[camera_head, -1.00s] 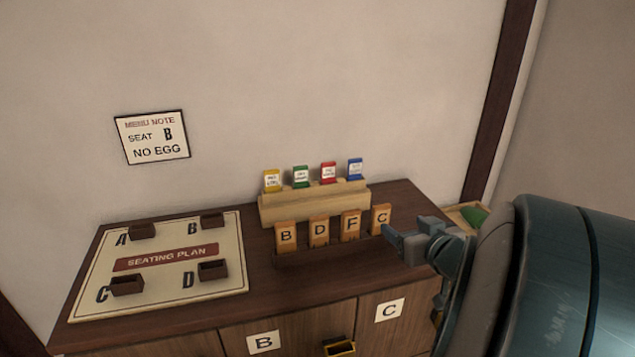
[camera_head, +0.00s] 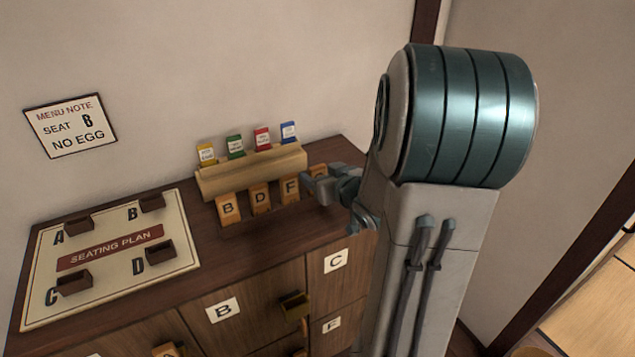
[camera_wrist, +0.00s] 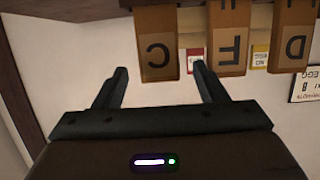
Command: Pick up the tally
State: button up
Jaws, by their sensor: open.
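In the wrist view the letters are upside down. There the C tally (camera_wrist: 158,48) hangs in line with the gap between the open fingers of my gripper (camera_wrist: 161,78), and nothing is gripped. The F tally (camera_wrist: 228,45) is just right of the right finger, and the D tally (camera_wrist: 292,42) is farther right.
A pale wooden block (camera_head: 250,178) behind the tallies holds yellow, green, red and blue cards. The seating plan (camera_head: 115,270) with small dark holders lies at left. A menu note (camera_head: 70,126) on the wall reads seat B, no egg. Labelled drawers (camera_head: 262,318) are below.

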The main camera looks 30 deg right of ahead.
aim_at(319, 172)
jog(key=shift+x, duration=1.5)
jog(key=shift+r, duration=0.1)
jog(key=c, duration=1.1)
jog(key=shift+r, duration=0.1)
jog(key=shift+c, duration=0.2)
